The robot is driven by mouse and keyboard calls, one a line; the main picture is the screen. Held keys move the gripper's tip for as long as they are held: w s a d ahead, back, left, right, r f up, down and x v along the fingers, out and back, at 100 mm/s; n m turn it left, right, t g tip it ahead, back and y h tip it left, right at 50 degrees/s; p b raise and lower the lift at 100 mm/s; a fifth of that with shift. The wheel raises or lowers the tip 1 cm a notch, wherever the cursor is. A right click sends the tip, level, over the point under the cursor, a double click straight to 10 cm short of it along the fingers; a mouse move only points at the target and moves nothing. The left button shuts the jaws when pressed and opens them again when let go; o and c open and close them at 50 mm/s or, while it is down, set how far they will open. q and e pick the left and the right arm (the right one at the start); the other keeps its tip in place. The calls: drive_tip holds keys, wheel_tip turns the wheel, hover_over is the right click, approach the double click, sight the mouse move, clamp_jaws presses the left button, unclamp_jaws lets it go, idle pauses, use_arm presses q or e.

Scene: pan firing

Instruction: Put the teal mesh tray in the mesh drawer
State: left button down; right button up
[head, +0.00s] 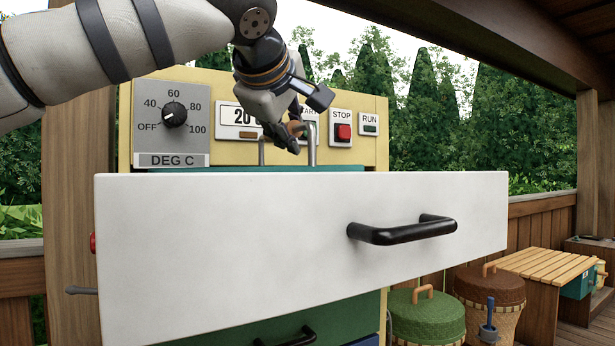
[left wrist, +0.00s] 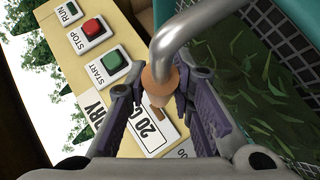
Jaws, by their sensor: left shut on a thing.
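My left gripper (head: 293,137) is above and behind the white drawer front (head: 230,250). Its fingers (left wrist: 160,90) are shut on the tan grip (left wrist: 158,82) of a bent metal handle. In the left wrist view the handle rises from the teal mesh tray (left wrist: 258,16), which has mesh sides and scattered green leaves (left wrist: 275,110) inside. In the head view only a thin teal strip of the tray (head: 235,169) shows above the drawer front's top edge. The drawer front hides the rest, so I cannot tell whether the tray rests on the drawer. My right gripper is out of view.
The yellow control panel (head: 375,105) with a dial (head: 174,115) and buttons stands close behind my left gripper. The drawer's black handle (head: 400,235) sticks out in front. Lidded baskets (head: 428,315) and a slatted bench (head: 540,264) stand at the right.

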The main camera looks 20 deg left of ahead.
use_arm(q)
drive_tip(key=f, duration=0.2)
drive_tip(key=w+d+f, duration=0.1)
drive_tip(key=f, duration=0.1)
drive_tip(key=w+f, duration=0.1)
drive_tip(key=f, duration=0.1)
drive_tip(key=shift+w+d, duration=0.1)
drive_tip(key=shift+d, duration=0.2)
drive_tip(key=shift+f, duration=0.15)
